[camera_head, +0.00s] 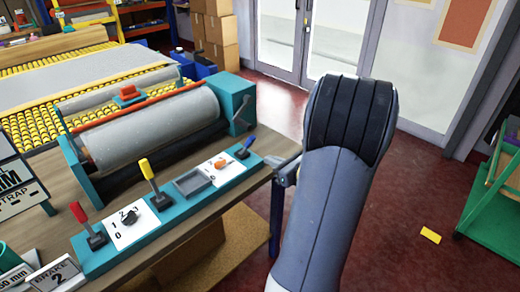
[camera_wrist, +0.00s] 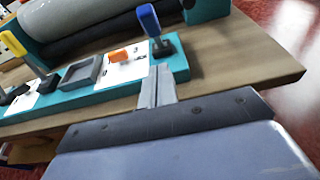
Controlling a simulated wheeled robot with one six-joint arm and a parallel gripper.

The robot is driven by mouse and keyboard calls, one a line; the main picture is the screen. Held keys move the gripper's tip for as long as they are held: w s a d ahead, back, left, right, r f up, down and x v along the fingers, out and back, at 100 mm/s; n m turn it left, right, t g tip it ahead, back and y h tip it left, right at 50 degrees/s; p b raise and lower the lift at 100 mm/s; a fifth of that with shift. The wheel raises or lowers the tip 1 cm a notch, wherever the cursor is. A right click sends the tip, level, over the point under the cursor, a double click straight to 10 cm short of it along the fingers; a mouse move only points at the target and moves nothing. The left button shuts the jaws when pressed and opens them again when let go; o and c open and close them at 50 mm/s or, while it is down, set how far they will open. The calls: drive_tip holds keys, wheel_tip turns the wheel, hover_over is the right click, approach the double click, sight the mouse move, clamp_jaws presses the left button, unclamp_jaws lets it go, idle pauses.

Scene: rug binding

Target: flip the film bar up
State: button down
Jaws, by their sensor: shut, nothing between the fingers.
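A long grey roller (camera_head: 155,130) lies between teal end plates on the bench. A thin orange-red bar (camera_head: 165,97) runs along its far upper side, with a red grip block (camera_head: 127,92) near its middle. This looks like the film bar and it lies low along the roller. My gripper (camera_head: 284,170) is to the right of the control panel, near the bench's right edge. In the wrist view my gripper's fingers (camera_wrist: 157,85) are together and empty, in front of the blue lever (camera_wrist: 150,22). The roller also shows there (camera_wrist: 85,18), but the bar does not.
The teal panel (camera_head: 95,262) carries a red lever (camera_head: 80,213), a yellow lever (camera_head: 147,170), a black knob (camera_head: 128,216), an orange switch (camera_head: 220,168) and a blue lever (camera_head: 248,143). Signs stand at the left. Boxes (camera_head: 220,35) stand behind. The red floor at right is mostly clear.

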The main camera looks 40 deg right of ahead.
sight(250, 142)
drive_tip(key=w, duration=0.1)
drive_tip(key=w+r, duration=0.1)
drive_tip(key=w, duration=0.1)
drive_tip(key=w+p, duration=0.1)
drive_tip(key=w, duration=0.1)
drive_tip(key=shift+w+a+r, duration=0.2)
drive_tip(key=shift+r, duration=0.05)
